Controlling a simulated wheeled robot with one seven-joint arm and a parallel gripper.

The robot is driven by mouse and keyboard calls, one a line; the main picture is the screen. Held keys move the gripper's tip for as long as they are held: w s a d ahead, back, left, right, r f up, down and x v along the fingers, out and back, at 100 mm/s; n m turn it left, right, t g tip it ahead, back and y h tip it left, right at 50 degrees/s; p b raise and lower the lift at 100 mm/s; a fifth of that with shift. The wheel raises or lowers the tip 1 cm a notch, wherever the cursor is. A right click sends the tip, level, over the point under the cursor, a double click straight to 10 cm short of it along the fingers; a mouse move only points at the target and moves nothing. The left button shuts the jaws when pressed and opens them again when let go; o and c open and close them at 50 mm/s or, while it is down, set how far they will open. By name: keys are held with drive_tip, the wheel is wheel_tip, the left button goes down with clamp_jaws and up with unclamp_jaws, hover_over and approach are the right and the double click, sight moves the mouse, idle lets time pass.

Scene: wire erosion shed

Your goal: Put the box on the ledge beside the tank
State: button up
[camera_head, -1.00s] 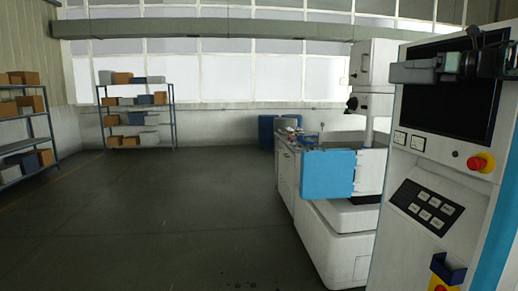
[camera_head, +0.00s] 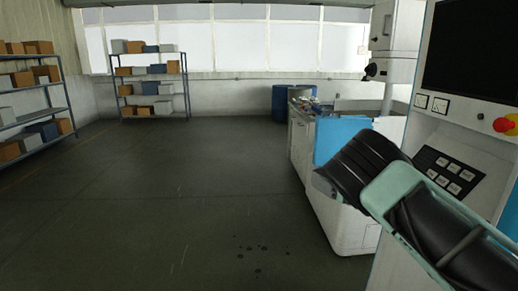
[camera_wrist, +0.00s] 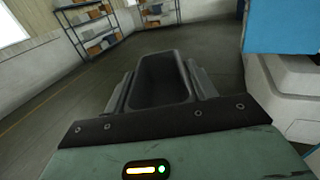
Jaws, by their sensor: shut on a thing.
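The box (camera_wrist: 165,72), a dark grey open-topped bin, sits between the two fingers of my gripper (camera_wrist: 160,88) in the wrist view. My gripper is shut on it and holds it above the floor; the bin looks empty. In the head view my black and green arm crosses the lower right, and I cannot make out the box there. The tank seems to be the part of the white machine behind the blue panel (camera_head: 338,137). That blue panel also shows at the right of the wrist view (camera_wrist: 283,28). The ledge is not clearly visible in the head view, partly behind my arm.
A control cabinet (camera_head: 480,75) with a dark screen and red stop button stands close on the right. The machine's white base (camera_head: 340,225) is ahead of it. Shelves (camera_head: 150,85) with boxes stand at the back left. The floor (camera_head: 190,200) at left and centre is clear.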

drive_tip(key=s+a+f+m+t+h+b, duration=0.1)
drive_tip(key=s+f+m+h, duration=0.1)
drive_tip(key=s+f, duration=0.55)
drive_tip(key=s+f+m+h+b, duration=0.1)
drive_tip(key=s+f+h, duration=0.3)
drive_tip(key=f, duration=0.7)
drive_tip(key=s+a+f+m+t+h+b, duration=0.1)
drive_tip(key=s+f+m, duration=0.1)
drive_tip(key=s+f, duration=0.6)
drive_tip(key=s+d+r+h+b, duration=0.1)
drive_tip(key=s+d+b, duration=0.1)
drive_tip(key=s+d, duration=0.8)
drive_tip(key=shift+s+r+m, duration=0.3)
drive_tip(key=shift+s, duration=1.3)
